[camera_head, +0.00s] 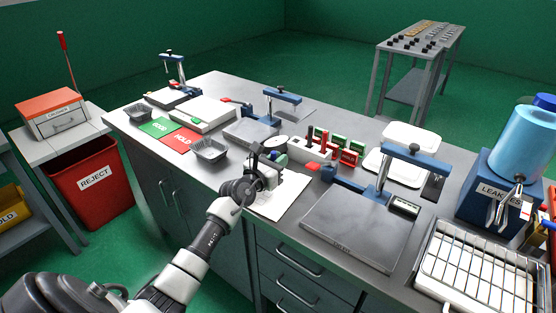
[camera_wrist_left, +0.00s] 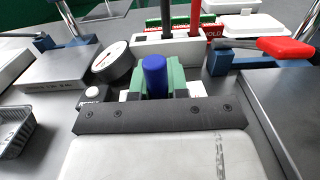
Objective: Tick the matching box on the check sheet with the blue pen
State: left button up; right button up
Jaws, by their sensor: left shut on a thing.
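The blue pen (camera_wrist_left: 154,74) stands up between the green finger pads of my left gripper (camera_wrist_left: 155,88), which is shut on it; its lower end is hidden. In the head view my left gripper (camera_head: 271,160) is over the back left part of the white check sheet (camera_head: 286,196) on the bench. The sheet's boxes are too small to read, and the arm covers part of it. I cannot tell whether the pen tip touches the paper. My right gripper is not in view.
A white pen holder (camera_wrist_left: 166,48) with a black and a red pen stands just behind the gripper, beside a round black-rimmed object (camera_wrist_left: 113,61). A press with a wide plate (camera_head: 355,232) is to the right.

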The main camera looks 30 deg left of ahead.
pick_arm(q)
jog(key=shift+w+d+p, duration=0.3)
jog(key=shift+w+p, duration=0.15)
jog(key=shift+p, duration=0.05)
dwell(1.1)
notch_tip(320, 180, up, 6)
jog(key=p, duration=0.6)
jog(key=shift+p, duration=0.35)
